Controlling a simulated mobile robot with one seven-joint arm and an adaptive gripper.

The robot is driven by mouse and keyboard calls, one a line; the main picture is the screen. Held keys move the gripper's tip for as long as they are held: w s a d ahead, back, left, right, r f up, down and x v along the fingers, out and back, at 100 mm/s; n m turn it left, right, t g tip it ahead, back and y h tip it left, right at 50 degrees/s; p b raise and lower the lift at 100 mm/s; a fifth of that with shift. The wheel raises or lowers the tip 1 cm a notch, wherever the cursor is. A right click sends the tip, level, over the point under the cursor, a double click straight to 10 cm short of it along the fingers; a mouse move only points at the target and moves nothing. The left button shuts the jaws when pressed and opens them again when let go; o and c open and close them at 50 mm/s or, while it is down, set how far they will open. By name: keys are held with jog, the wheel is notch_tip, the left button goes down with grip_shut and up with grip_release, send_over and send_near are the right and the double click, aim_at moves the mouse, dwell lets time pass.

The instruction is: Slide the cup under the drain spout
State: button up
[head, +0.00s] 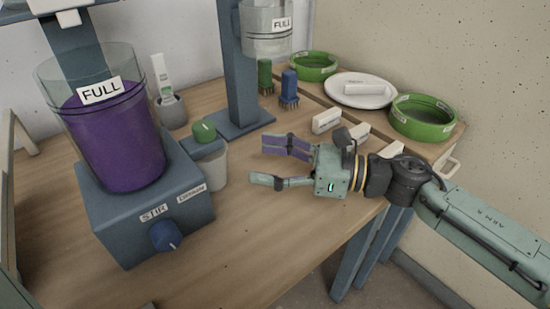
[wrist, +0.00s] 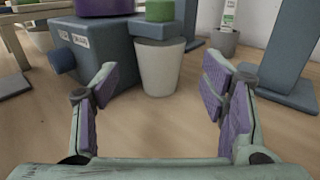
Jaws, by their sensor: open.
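The pale cup (head: 216,165) stands upright on the table, close against the right side of the blue stirrer base (head: 150,215). In the wrist view the cup (wrist: 158,70) stands ahead, between the lines of my fingers. The drain spout (head: 203,146) is a blue-grey block with a green knob (head: 204,130), sticking out from the base. In the wrist view the spout (wrist: 157,28) overlaps the cup's top edge; the cup's mouth is hidden there. My gripper (head: 266,162) is open and empty, to the right of the cup and apart from it.
A bucket (head: 118,150) of purple glaze marked FULL stands on the base. A blue stand (head: 240,80) rises behind. Brushes (head: 289,88), white blocks (head: 326,121), green bowls (head: 423,117) and a white plate (head: 362,90) lie farther back. The table in front is clear.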

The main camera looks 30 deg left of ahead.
aim_at(225, 154)
jog(key=p+x, duration=0.2)
jog(key=x, duration=0.7)
jog(key=shift+s+a, duration=0.1)
jog(key=shift+a, duration=0.3)
jog(key=shift+c, duration=0.2)
jog(key=c, duration=0.7)
jog(key=o, duration=1.2)
jog(key=shift+d, duration=0.1)
jog(key=v, duration=1.1)
jog(key=shift+d, duration=0.45)
